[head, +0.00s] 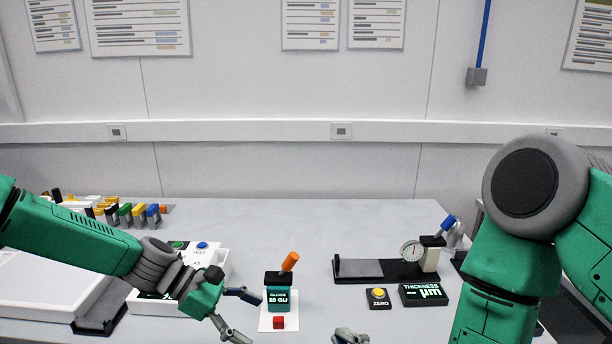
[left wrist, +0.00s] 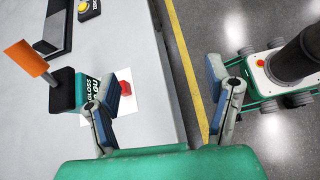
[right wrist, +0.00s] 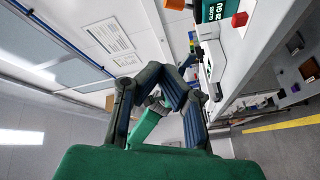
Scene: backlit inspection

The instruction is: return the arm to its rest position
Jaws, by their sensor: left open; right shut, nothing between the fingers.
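My left arm reaches in from the left in the head view. Its gripper (head: 243,315) is open and empty, just right of the white bin and beside the gloss meter (head: 278,293). In the left wrist view, the fingers of my left gripper (left wrist: 162,80) are spread wide across the table edge, the left one overlapping the view of the gloss meter (left wrist: 65,92). My right arm comes in from the right. Only the tip of its gripper (head: 350,336) shows at the bottom edge of the head view. In the right wrist view, my right gripper (right wrist: 160,80) is shut and empty.
The gloss meter has an orange handle (head: 289,262) and a red block (head: 279,322) before it. Coloured clips (head: 125,213) stand back left. The middle back of the table is clear.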

